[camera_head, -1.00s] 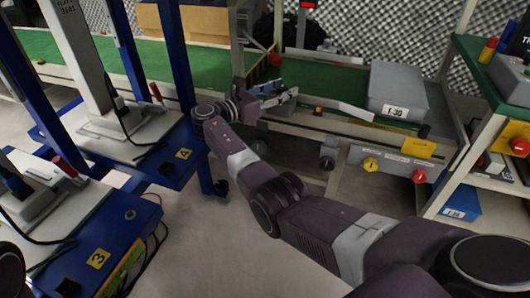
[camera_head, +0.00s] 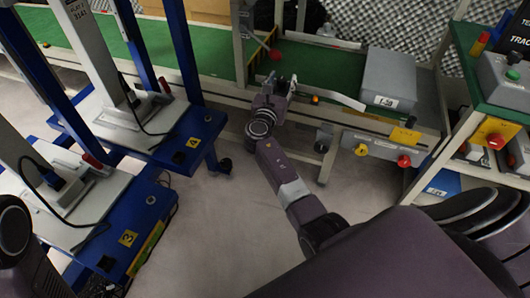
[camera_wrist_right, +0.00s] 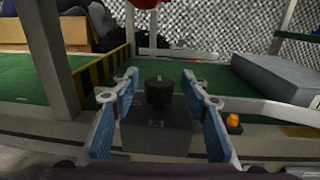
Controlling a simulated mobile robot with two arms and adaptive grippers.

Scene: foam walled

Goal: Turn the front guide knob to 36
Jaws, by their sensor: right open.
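In the right wrist view, a black round knob (camera_wrist_right: 158,92) stands on top of a dark grey block (camera_wrist_right: 157,130) with a small faint marking on its front. A light mark shows on the knob's top, but I cannot read a setting. My right gripper (camera_wrist_right: 160,82) is open, with its blue-padded fingers on either side of the knob and a visible gap on both sides. In the head view my right gripper (camera_head: 276,84) is at the front edge of the green conveyor and hides the knob. My left gripper is out of view.
A grey box (camera_head: 388,77) lies on the conveyor, right of a pale guide rail (camera_head: 325,90). An orange button (camera_head: 315,99) sits at the conveyor edge. A panel with yellow (camera_head: 361,150) and red (camera_head: 404,161) knobs is below. Blue-framed stations (camera_head: 190,150) stand left.

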